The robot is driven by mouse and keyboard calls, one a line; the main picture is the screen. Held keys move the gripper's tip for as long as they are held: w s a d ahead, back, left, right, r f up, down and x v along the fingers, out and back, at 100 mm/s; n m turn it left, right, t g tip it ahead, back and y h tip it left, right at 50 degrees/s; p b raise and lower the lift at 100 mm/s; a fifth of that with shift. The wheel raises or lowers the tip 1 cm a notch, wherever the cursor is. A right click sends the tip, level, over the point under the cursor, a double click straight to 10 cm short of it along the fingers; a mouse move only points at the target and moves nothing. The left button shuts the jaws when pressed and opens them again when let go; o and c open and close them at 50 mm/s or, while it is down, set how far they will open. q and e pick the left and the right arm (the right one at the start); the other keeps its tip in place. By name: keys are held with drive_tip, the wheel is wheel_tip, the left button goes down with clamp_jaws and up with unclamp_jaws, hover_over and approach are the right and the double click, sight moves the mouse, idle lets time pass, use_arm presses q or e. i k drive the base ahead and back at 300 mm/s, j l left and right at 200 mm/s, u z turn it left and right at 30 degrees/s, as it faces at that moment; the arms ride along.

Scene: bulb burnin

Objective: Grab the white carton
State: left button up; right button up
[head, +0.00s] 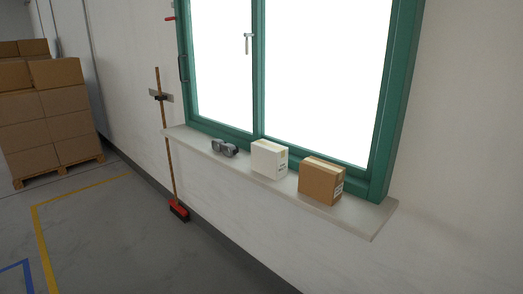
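The white carton (269,160) stands on the window sill (377,219), near the middle of the sill. It has a tan strip on top and a small label on its right side. A brown cardboard box (321,181) stands just to its right, with a narrow gap. Grey goggles (224,147) lie on the sill to its left. Neither of my grippers is in view.
A green-framed window (258,70) rises behind the sill. Stacked boxes (47,120) stand on a pallet at far left. The floor in front has yellow and blue lines and is clear.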

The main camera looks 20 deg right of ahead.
sight(270, 159)
drive_tip(key=i+j+z, duration=0.1)
drive_tip(key=i+z, duration=0.25)
drive_tip(key=i+j+z, duration=0.2)
drive_tip(key=i+z, duration=0.2)
drive_tip(key=i+j+z, duration=0.35)
drive_tip(key=i, duration=0.05)
